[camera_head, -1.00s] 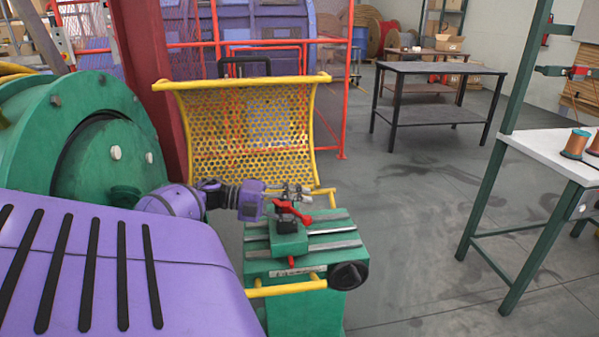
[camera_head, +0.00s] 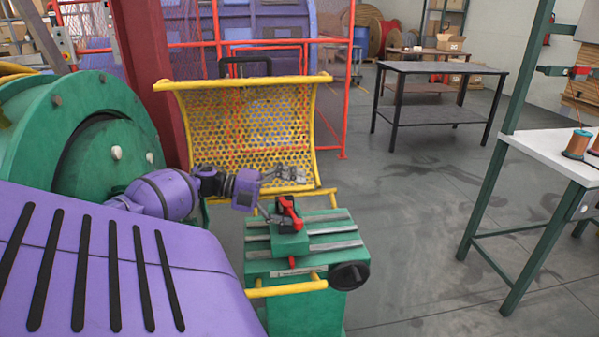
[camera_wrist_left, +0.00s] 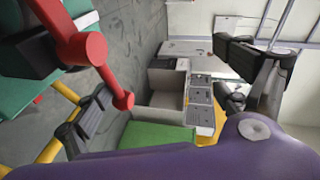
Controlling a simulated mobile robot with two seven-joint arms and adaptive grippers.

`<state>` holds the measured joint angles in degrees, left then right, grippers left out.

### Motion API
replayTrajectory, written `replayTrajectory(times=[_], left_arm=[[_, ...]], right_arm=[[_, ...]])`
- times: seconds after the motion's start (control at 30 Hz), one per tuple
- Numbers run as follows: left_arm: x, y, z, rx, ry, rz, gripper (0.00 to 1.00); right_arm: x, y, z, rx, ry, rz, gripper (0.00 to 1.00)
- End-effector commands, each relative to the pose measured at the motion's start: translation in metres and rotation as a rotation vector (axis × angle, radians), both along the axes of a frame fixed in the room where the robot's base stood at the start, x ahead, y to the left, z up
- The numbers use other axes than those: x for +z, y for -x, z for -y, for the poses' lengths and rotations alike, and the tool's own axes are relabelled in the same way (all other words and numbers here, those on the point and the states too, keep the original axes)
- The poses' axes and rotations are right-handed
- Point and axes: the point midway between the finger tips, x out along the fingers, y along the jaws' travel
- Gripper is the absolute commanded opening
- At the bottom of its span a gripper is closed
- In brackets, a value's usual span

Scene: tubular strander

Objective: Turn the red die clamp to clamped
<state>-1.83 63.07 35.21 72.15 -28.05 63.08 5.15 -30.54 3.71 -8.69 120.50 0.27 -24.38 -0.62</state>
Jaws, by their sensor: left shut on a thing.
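The red die clamp (camera_head: 289,209) is a small red lever with dark parts on top of the green block (camera_head: 291,243) of the machine. Its red arm is raised and leans up and back to the left. In the left wrist view the red lever (camera_wrist_left: 93,62) ends in a round knob close to one finger. My left gripper (camera_head: 289,194) is at the lever, with one finger beside the clamp and the other above and behind it. My right gripper is not in view.
A yellow perforated guard (camera_head: 245,125) stands raised behind the clamp. A black knob (camera_head: 349,276) and yellow rails (camera_head: 287,289) sit at the front of the green stand. A large green drum (camera_head: 85,140) is at left. Open floor lies to the right, before a white-topped bench (camera_head: 548,150).

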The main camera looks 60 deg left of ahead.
Motion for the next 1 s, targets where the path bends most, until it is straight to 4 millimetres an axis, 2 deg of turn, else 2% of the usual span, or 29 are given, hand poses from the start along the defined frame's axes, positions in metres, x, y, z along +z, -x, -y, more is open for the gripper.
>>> replayTrajectory(times=[0.03, 0.17, 0.23, 0.3, 1.0], left_arm=[[0.019, -0.005, -0.006, 0.006, 0.003, 0.034, 0.71], [0.02, 0.001, -0.014, 0.01, 0.001, 0.035, 0.68], [0.02, 0.005, -0.018, 0.01, 0.001, 0.033, 0.5], [0.018, 0.009, -0.022, 0.011, 0.001, 0.03, 0.28], [0.019, 0.042, -0.059, 0.015, 0.0, 0.02, 0.28]], right_arm=[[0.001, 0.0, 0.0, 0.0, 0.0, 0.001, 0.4], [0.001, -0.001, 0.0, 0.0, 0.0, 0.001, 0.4], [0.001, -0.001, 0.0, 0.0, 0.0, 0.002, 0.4], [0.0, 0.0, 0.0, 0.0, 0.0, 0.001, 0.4], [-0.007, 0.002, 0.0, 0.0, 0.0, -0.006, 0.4]])
